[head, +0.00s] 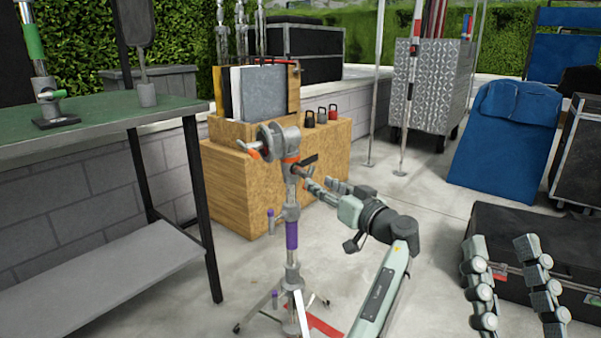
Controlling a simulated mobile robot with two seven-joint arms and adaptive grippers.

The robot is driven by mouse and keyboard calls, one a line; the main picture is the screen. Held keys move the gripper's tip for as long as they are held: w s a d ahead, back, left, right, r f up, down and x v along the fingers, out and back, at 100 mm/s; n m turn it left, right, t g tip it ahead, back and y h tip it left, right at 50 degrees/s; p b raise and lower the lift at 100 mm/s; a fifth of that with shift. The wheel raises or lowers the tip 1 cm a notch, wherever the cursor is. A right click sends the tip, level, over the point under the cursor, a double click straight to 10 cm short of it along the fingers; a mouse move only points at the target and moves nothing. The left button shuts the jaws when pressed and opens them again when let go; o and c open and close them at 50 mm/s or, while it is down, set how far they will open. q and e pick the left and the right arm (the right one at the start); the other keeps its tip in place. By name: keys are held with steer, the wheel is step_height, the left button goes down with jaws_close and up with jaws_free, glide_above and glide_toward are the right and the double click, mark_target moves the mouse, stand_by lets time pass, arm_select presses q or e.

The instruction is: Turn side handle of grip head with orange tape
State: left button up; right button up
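The grey grip head (279,143) sits on top of an upright stand (292,240), with a band of orange tape (290,158) below its round part. A dark side handle (307,162) sticks out to the right of the taped part. An orange-tipped lever (245,147) sticks out to the left. My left gripper (318,184) is just below and right of the side handle, its fingers apart, pointing at the stand. Whether it touches the handle cannot be told. My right gripper (508,255) is at the lower right, fingers wide apart and empty, far from the stand.
A wooden box (237,190) with upright boards stands close behind the stand. A green-topped table (90,125) is at the left. A black case (510,225) lies behind my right gripper. Thin poles and a silver cart (433,85) stand farther back. Open floor lies between.

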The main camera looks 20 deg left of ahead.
mark_target(311, 178)
arm_select(q)
steer(key=x, duration=0.7)
steer(key=shift+a, duration=0.15)
jaws_close()
